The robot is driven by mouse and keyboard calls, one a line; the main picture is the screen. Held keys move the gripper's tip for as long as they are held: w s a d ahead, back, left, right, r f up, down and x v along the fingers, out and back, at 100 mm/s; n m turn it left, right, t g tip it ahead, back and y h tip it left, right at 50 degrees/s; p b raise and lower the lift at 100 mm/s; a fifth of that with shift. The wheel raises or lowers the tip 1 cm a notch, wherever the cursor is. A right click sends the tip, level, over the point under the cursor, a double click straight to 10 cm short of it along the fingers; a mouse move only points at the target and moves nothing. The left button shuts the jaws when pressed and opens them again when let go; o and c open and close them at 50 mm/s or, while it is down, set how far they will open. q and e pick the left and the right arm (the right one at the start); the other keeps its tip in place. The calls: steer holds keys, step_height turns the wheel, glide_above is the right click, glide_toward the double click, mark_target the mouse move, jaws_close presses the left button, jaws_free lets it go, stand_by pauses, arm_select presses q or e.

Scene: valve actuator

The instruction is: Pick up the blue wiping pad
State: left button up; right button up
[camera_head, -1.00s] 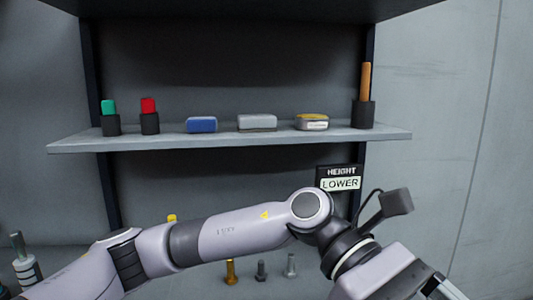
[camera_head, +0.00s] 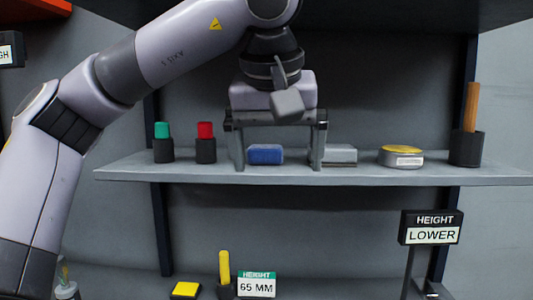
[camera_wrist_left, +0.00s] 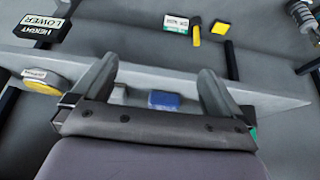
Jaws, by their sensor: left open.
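The blue wiping pad (camera_head: 265,155) lies on the grey shelf (camera_head: 400,176), and it also shows in the left wrist view (camera_wrist_left: 164,100). My left gripper (camera_head: 278,165) is open above the shelf, fingers pointing down. In the head view one finger shows to the left of the pad and the other to its right, over the edge of a grey block. In the left wrist view the pad shows between the two fingers (camera_wrist_left: 158,85). The fingers do not appear to touch the pad. My right gripper is not in view.
Red (camera_head: 205,143) and green (camera_head: 163,143) items in dark holders stand left of the gripper. The grey block (camera_head: 340,154) sits close on the right, then a yellow-topped round tin (camera_head: 401,157) and a brown-handled holder (camera_head: 467,145). A "LOWER" sign (camera_head: 431,228) stands below.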

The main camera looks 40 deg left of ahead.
arm_select(q)
steer(key=a+r, duration=0.2)
steer(key=a, duration=0.1)
glide_toward(265, 147)
steer(key=shift+y, duration=0.4)
steer(key=x, duration=0.5)
steer(key=shift+d+f+p, duration=0.1)
steer(key=shift+d+p, duration=0.25)
steer(key=shift+d, duration=0.05)
steer(key=shift+w+a+f, duration=0.2)
steer(key=shift+b+x, duration=0.35)
steer(key=shift+x, duration=1.95)
steer(key=shift+a+r, duration=0.1)
steer(key=c, duration=1)
